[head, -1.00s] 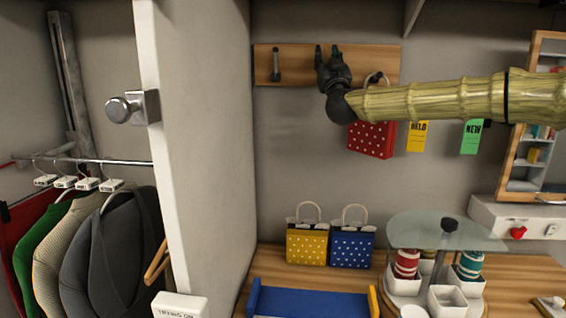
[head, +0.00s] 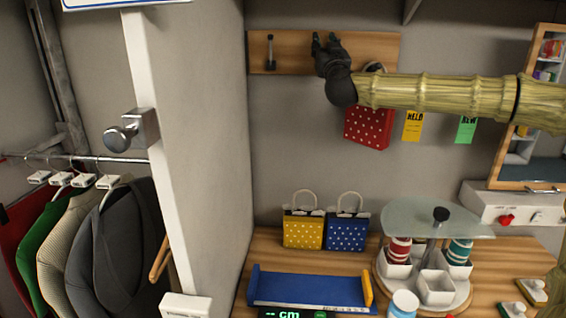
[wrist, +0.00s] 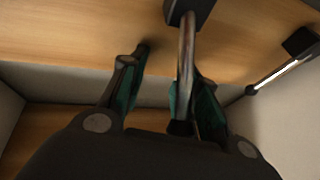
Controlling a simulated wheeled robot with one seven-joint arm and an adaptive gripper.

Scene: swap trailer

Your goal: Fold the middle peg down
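The wooden peg board (head: 291,50) is on the back wall. Its left peg (head: 269,50) points up, and a red dotted bag (head: 369,127) hangs at its right end. My gripper (head: 323,42) is at the board's middle and hides the middle peg in the head view. In the wrist view, a metal peg (wrist: 186,65) with a black mount runs between my gripper's (wrist: 165,85) two fingers, nearer the right one. A gap shows between the peg and the left finger. The peg's dark end lies close to the palm. The gripper looks open around the peg.
Another peg (wrist: 280,72) shows at the right of the wrist view. Below the board, yellow (head: 303,231) and blue (head: 346,233) bags stand behind a blue tray (head: 305,291). A glass-topped carousel (head: 435,217) is to the right. A white partition (head: 200,140) stands at left.

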